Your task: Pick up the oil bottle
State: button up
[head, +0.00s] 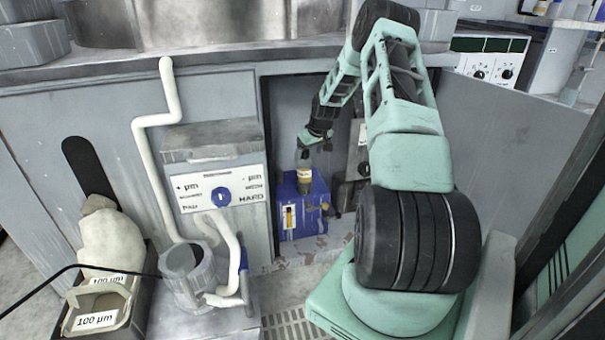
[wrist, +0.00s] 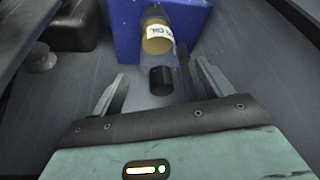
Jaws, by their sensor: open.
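The oil bottle (head: 304,180) stands on top of a blue box (head: 314,215) inside the open cabinet. It is clear with a yellowish content and a white label. In the wrist view the bottle (wrist: 158,42) shows its label reading "OIL" and a dark cap (wrist: 161,80) toward me. My gripper (head: 303,153) is just above the bottle in the head view. In the wrist view my gripper (wrist: 160,72) is open, with one finger on each side of the line to the cap. Nothing is held. Whether the fingertips reach the cap is hard to tell.
Cabinet walls and an open door (head: 487,140) enclose the space. A dark machine part (head: 347,192) stands right of the blue box. Left are a control panel (head: 214,192), white pipes (head: 150,125), a metal cylinder (head: 188,275) and trays labelled 100 µm (head: 97,320).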

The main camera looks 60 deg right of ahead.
aim_at(307, 158)
jog(key=shift+b+x, duration=0.85)
jog(key=shift+x, duration=2.2)
jog(key=shift+s+d, duration=0.1)
jog(key=shift+d, duration=0.05)
jog(key=c, duration=1.2)
jog(key=shift+r, duration=0.1)
jog(key=shift+c, duration=1.2)
